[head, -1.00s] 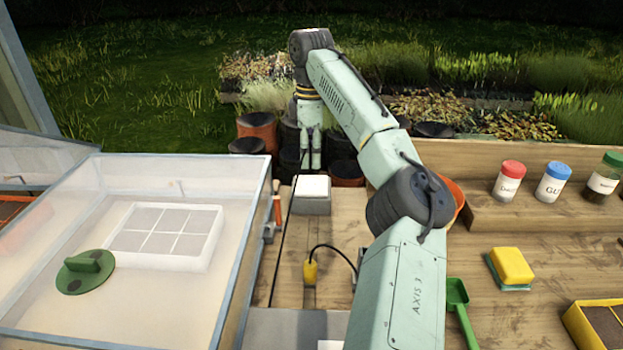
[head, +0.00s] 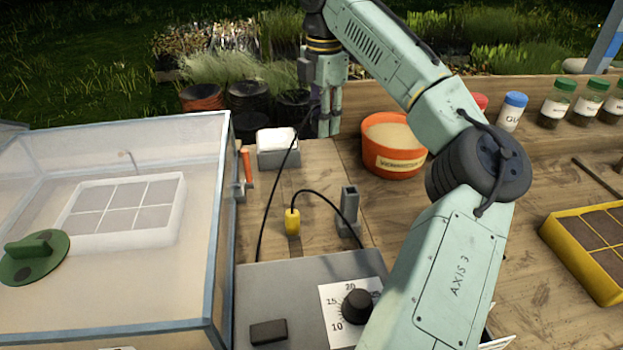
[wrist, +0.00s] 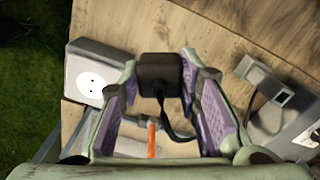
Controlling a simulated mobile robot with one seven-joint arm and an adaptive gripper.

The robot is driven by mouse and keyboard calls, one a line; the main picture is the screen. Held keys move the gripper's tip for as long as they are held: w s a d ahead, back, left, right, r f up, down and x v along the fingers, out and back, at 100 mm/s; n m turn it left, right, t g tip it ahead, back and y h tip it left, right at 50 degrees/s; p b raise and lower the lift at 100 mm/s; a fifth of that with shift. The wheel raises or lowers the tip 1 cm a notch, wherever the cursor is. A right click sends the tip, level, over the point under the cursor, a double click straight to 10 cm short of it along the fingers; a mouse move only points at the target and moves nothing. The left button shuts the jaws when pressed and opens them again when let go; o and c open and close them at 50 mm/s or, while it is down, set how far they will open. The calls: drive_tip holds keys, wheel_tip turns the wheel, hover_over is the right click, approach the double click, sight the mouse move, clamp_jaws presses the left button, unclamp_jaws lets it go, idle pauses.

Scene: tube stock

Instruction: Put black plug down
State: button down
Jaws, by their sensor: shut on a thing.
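The black plug (wrist: 160,72) is between my gripper's fingers in the wrist view, with a black cord running down from it. My gripper (wrist: 160,90) is shut on it. In the head view my gripper (head: 328,128) hangs at the back of the bench, right of the grey socket box (head: 279,158) and left of the orange pot. The plug itself is hard to make out there; a dark cord runs from the gripper towards the control box. The socket box's white face with two holes (wrist: 91,81) shows at left in the wrist view, apart from the plug.
A grey upright holder (head: 349,215) and a yellow corded piece (head: 292,222) stand on the bench before the control box (head: 270,285). The orange pot (head: 393,150) is close to my gripper's right. A clear-walled propagator (head: 215,250) is at left. Bare wood lies between socket box and holder.

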hover_over(322, 174)
wheel_tip(322, 174, down, 6)
drive_tip(key=shift+d+r, duration=0.1)
drive_tip(key=shift+r, duration=0.05)
drive_tip(key=shift+f, duration=2.1)
drive_tip(key=shift+f, duration=0.25)
drive_tip(key=shift+f+p, duration=0.3)
drive_tip(key=c, duration=1.2)
unclamp_jaws()
wheel_tip(322, 174, up, 13)
drive_tip(key=shift+r, duration=0.1)
